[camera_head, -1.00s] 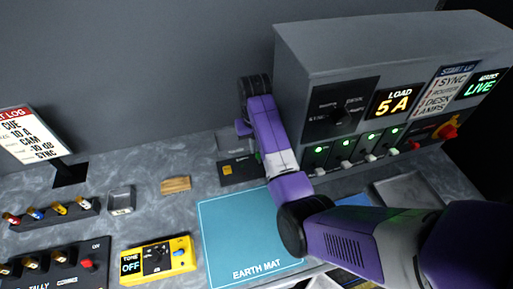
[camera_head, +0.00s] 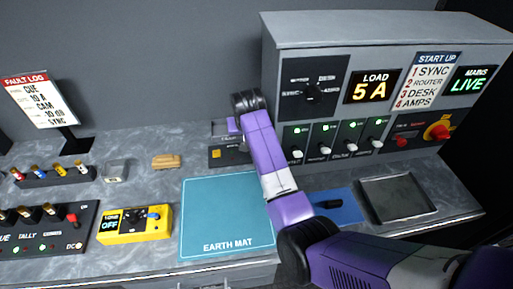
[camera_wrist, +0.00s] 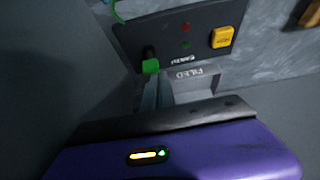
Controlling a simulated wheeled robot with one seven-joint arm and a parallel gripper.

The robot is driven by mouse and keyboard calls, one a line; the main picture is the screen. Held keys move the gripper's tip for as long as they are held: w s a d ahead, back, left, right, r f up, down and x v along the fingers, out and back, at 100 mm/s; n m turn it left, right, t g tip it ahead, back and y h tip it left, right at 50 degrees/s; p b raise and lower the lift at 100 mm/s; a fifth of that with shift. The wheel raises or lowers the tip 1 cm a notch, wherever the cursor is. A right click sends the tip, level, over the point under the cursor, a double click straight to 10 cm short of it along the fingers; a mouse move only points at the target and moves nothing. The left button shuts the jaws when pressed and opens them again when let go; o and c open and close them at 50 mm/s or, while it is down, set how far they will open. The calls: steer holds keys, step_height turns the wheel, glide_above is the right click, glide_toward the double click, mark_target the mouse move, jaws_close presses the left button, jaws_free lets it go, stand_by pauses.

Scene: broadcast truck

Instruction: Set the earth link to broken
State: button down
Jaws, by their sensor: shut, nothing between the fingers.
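The earth link unit is a dark panel (camera_wrist: 205,36) marked EARTH, with a yellow button (camera_wrist: 222,38), two small lamps and a green-capped lever (camera_wrist: 150,66). A green wire curves at its upper left. In the head view the panel (camera_head: 229,158) stands behind the earth mat, partly hidden by my arm. My gripper (camera_wrist: 158,92) is shut and empty, its fingertips close to the green cap; I cannot tell whether they touch. In the head view the fingertips are hidden behind my wrist. A grey tray marked FILED (camera_wrist: 197,84) lies beside the fingers.
The earth mat (camera_head: 222,215) lies in front of the panel. The tall grey rack (camera_head: 385,32) with lit switches stands close on the right. A yellow tone box (camera_head: 135,224) and wooden block (camera_head: 166,161) are to the left. An empty tray (camera_head: 398,198) lies at right.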

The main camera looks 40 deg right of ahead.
steer(key=shift+s+r, duration=0.1)
steer(key=shift+s, duration=0.05)
steer(key=shift+w+f, duration=0.2)
steer(key=shift+w, duration=0.05)
steer(key=shift+s+r, duration=0.15)
steer(key=shift+r, duration=0.1)
steer(key=shift+r+p, duration=0.7)
steer(key=shift+p, duration=0.3)
